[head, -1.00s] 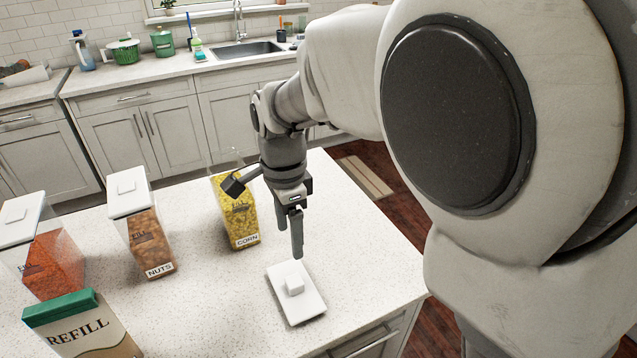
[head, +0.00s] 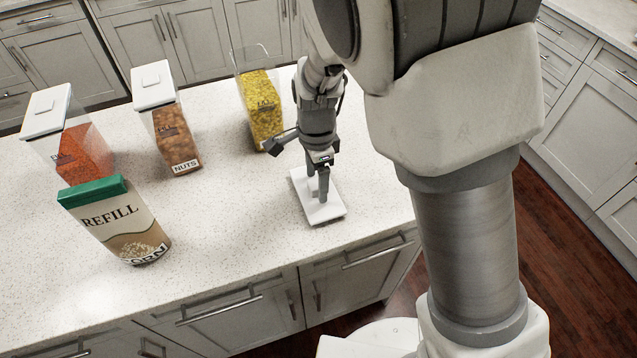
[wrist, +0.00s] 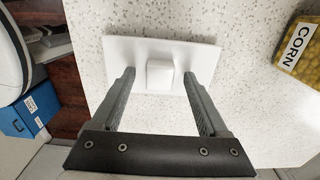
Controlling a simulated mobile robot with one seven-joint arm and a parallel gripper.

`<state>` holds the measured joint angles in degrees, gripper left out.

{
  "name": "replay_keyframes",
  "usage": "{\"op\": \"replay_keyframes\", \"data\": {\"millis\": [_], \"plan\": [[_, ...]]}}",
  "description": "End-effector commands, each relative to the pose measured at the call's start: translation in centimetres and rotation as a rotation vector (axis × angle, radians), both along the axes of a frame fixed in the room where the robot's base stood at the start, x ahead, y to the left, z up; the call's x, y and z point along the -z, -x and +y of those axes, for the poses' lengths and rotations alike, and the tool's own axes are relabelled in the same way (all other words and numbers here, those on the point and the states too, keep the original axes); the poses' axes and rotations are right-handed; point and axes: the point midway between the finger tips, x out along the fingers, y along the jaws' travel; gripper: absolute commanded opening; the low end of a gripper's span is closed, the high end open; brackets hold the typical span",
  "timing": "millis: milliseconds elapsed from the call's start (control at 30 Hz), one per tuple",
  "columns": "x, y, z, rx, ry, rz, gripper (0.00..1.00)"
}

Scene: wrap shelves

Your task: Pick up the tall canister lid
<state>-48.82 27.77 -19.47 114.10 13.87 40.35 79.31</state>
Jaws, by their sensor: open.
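The tall canister lid (head: 329,210) is a white rectangular plate lying flat on the counter near its front right. In the wrist view the lid (wrist: 194,57) shows its square knob (wrist: 160,74) on top. My gripper (head: 322,196) is low over the lid in the head view and hides most of the knob. In the wrist view my gripper (wrist: 162,90) is open, with one finger on each side of the knob. I cannot tell whether either finger touches it. The corn canister (head: 262,112) stands open-topped behind the lid.
The nuts canister (head: 174,135) and a canister of orange-red food (head: 84,150), both with white lids, stand to the left. A refill carton (head: 118,220) stands front left. The counter (head: 235,210) between carton and lid is clear.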

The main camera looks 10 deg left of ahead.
Motion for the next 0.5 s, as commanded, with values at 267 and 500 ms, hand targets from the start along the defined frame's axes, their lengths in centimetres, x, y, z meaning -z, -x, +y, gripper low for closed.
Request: {"op": "replay_keyframes", "data": {"millis": [267,500], "plan": [[0.2,-0.01,0.01,-0.001,-0.001,-0.001,0.74],[0.18,0.0,0.01,-0.001,-0.001,-0.001,0.31]]}}
